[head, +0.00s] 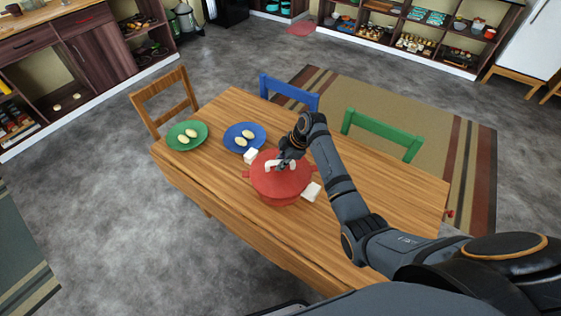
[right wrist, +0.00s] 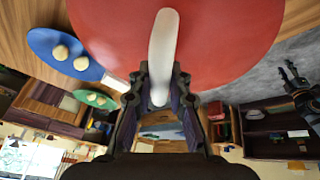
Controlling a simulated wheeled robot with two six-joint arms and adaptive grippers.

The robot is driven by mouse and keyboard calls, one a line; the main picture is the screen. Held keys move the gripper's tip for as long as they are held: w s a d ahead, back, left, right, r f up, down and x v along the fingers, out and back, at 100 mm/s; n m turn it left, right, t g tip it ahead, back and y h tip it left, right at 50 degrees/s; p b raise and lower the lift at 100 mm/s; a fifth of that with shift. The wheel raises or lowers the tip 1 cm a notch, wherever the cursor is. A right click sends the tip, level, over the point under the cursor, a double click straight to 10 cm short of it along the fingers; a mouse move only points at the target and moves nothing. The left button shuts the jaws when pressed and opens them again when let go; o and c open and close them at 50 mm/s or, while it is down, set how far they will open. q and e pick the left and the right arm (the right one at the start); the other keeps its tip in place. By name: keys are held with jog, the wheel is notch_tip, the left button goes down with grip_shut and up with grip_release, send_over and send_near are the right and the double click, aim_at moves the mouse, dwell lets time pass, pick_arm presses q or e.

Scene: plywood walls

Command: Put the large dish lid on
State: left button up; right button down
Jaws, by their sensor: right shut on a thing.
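The red round lid (head: 270,184) with a pale bar handle (head: 269,166) is over the red pot (head: 281,201) on the wooden table. It covers the pot's opening in the head view; I cannot tell whether it rests on the rim or hangs just above. My right gripper (head: 286,163) is shut on the lid's handle from above. In the right wrist view the gripper (right wrist: 163,88) has its fingers on either side of the pale handle (right wrist: 163,45), with the red lid (right wrist: 230,40) behind. A dark jointed shape at that view's right edge may be my left gripper (right wrist: 293,78).
White blocks (head: 251,156) (head: 312,191) lie beside the pot. A blue plate (head: 233,134) and a green plate (head: 178,139) hold pale oval pieces. Chairs stand around the wooden table (head: 390,205), whose right part is mostly clear. Shelves line the far wall.

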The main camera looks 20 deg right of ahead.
jog(key=c, duration=1.2)
grip_release()
jog(key=shift+f, duration=0.1)
jog(key=v, duration=1.2)
